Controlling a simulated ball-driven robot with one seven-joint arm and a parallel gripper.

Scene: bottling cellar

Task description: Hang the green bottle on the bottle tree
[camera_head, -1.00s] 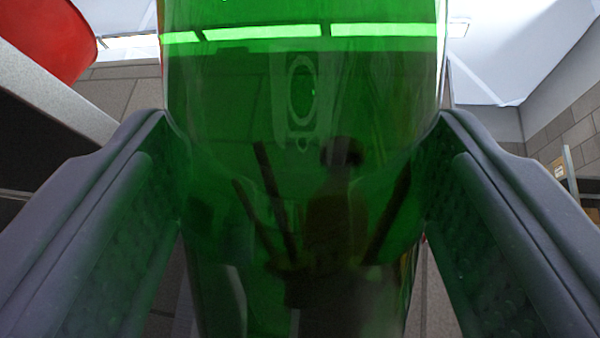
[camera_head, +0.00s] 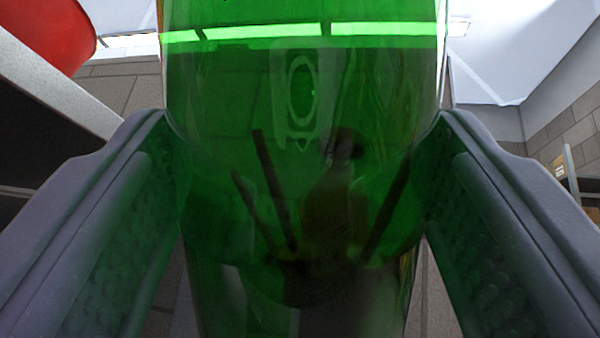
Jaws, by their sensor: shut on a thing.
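The green bottle (camera_head: 305,110) fills the middle of the head camera view. It is see-through glass, and its top and bottom ends run out of the picture. My gripper (camera_head: 308,175) is shut on the bottle, with one dark ridged finger pressed to each side of it. Dark slanted rods and a dark upright shape show dimly through or on the glass. I cannot tell whether they belong to the bottle tree or are reflections. No bottle tree shows clearly outside the bottle.
A red rounded object (camera_head: 45,32) stands at the upper left above a pale-edged surface (camera_head: 60,90). A block wall (camera_head: 565,135) is at the right, with a small shelf-like thing (camera_head: 565,170) by it. Grey paved floor shows between.

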